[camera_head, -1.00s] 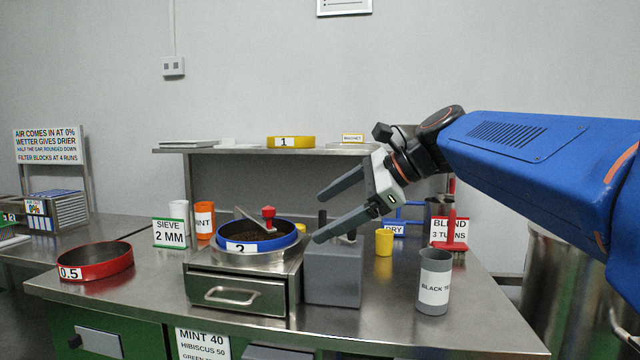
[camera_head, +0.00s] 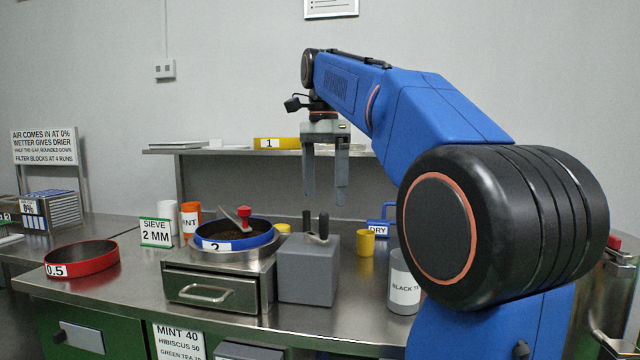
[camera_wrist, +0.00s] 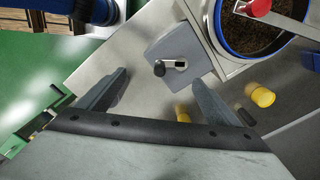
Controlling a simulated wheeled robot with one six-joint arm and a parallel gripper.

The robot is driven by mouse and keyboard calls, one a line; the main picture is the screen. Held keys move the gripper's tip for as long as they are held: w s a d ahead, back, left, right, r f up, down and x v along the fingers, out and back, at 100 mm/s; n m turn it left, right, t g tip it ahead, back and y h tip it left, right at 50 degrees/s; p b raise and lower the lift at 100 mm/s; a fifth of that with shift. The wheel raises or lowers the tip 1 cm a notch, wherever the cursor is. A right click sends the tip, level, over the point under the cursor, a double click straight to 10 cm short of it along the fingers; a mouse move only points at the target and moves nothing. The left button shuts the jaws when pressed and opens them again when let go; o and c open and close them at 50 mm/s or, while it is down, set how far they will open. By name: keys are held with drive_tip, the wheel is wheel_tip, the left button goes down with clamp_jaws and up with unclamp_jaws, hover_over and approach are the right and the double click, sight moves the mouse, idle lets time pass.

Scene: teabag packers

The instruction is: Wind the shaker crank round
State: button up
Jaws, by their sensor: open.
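The shaker is a grey box (camera_head: 309,270) on the steel bench, beside the steel drawer unit (camera_head: 215,288). Its crank (camera_head: 322,226) stands on top with dark upright posts. In the wrist view the crank (camera_wrist: 168,66) is a short light arm with a black knob on the box top (camera_wrist: 190,44). A blue-rimmed sieve (camera_head: 235,240) marked 2 holds dark leaf on the drawer unit. My gripper (camera_head: 326,198) is open and empty, pointing down above the crank and apart from it. In the wrist view the crank shows beyond and between my fingertips (camera_wrist: 160,80).
A red 0.5 sieve (camera_head: 82,260) stands at left. A yellow cup (camera_head: 365,243) and the grey black-tea canister (camera_head: 404,285) stand right of the box. A shelf (camera_head: 225,151) with a yellow sieve (camera_head: 277,143) is behind. My arm hides the bench's right side.

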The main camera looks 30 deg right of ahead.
sight(324, 238)
drive_tip(key=shift+f, duration=3.8)
drive_tip(key=shift+f, duration=0.1)
drive_tip(key=shift+f, duration=0.55)
drive_tip(key=shift+s+f, duration=0.1)
drive_tip(key=shift+f, duration=0.1)
drive_tip(key=shift+c, duration=0.5)
drive_tip(key=shift+c, duration=1.2)
drive_tip(key=shift+o, duration=0.2)
drive_tip(key=shift+f, duration=0.1)
